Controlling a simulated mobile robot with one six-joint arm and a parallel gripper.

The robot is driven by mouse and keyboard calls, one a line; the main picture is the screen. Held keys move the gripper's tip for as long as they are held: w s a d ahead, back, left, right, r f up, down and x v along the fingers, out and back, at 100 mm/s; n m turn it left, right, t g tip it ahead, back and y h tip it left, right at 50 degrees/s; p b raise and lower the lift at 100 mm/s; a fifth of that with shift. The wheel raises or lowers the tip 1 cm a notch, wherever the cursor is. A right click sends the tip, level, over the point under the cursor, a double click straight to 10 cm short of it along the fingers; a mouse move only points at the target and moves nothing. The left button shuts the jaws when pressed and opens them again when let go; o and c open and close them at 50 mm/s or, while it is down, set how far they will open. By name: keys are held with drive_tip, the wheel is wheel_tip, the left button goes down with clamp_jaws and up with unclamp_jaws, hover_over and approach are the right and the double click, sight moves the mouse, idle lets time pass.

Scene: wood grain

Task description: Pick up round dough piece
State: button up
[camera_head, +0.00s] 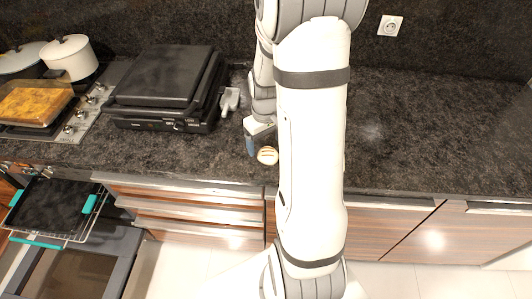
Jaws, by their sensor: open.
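A small round dough piece (267,155), pale tan with a lighter band, lies on the dark counter near its front edge. My gripper (254,146) is just beside it on the left, low over the counter. One bluish-grey finger shows to the left of the dough. The other finger is hidden, so the gap between the fingers is not clear. The gripper is open and the dough rests on the counter. My white arm covers the area right of the dough.
A black contact grill (165,85) stands left of my gripper. Further left are a hob (75,122), a white pot (70,58) and a tray of yellow-brown food (33,103). An oven rack (52,208) sticks out at lower left. The counter (430,130) at right is clear.

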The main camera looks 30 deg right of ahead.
sight(266, 150)
drive_tip(key=shift+s+d+f+p, duration=0.1)
drive_tip(key=shift+f+p, duration=0.35)
drive_tip(key=shift+f, duration=1.65)
drive_tip(key=shift+c, duration=0.6)
drive_tip(key=c, duration=1)
